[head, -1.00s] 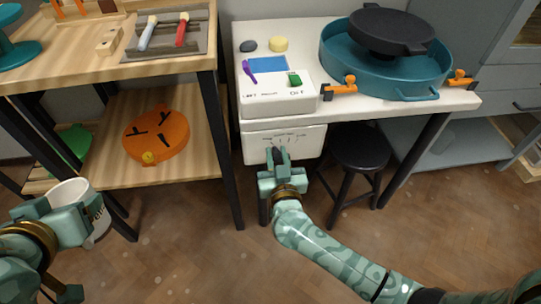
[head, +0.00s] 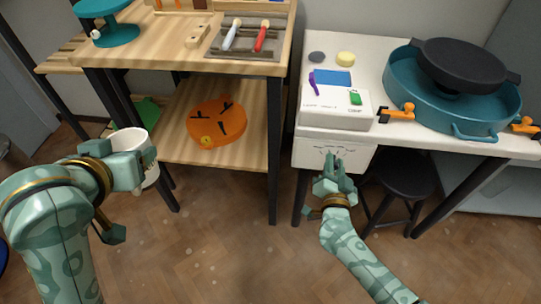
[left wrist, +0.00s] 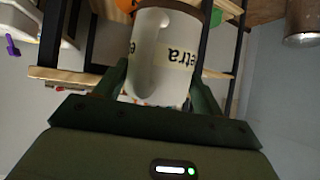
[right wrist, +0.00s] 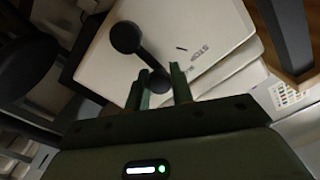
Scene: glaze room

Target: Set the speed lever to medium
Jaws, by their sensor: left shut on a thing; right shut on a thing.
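The black speed lever (right wrist: 143,55) shows in the right wrist view as a bar with a round knob, on a white panel with small lettering. My right gripper (right wrist: 162,86) is shut on the end of the lever nearest me. In the head view my right gripper (head: 336,172) is at the front of the white control box (head: 312,148) under the table top, below its printed marks. It hides the lever there, so I cannot tell its setting. My left gripper (left wrist: 161,88) is shut on a white mug (left wrist: 150,50) with a lettered label; the mug also shows in the head view (head: 137,143).
A wooden shelf bench (head: 180,50) stands left, with an orange object (head: 217,122) below. Floor between is open.

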